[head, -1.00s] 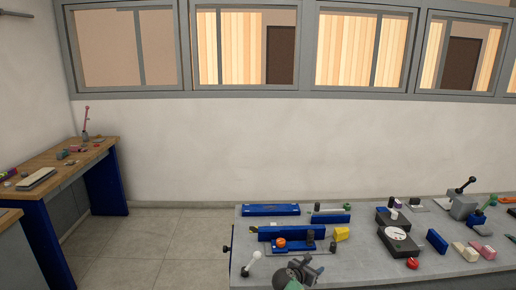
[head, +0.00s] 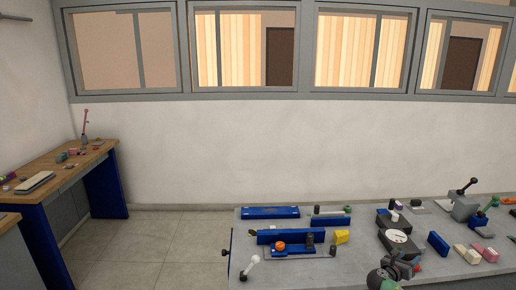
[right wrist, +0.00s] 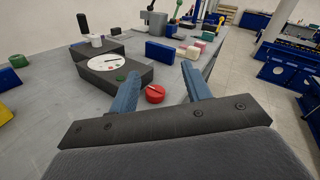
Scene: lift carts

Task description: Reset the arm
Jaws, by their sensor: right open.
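My right gripper (head: 405,262) is at the front edge of the grey table in the head view, in front of the black box with a white dial (head: 396,236). In the right wrist view its two blue-grey fingers (right wrist: 160,82) stand apart with nothing between them that they touch. A red round knob (right wrist: 155,94) lies on the table beyond the fingers; in the head view my gripper partly covers it. The dial box also shows left of the fingers in the wrist view (right wrist: 107,64). My left gripper is in neither view.
The grey table (head: 350,270) holds blue blocks (head: 438,243), a yellow block (head: 342,236), an orange knob (head: 280,246) and a white-knobbed lever (head: 253,260). A wooden workbench (head: 70,165) stands at the far left. The floor between is clear.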

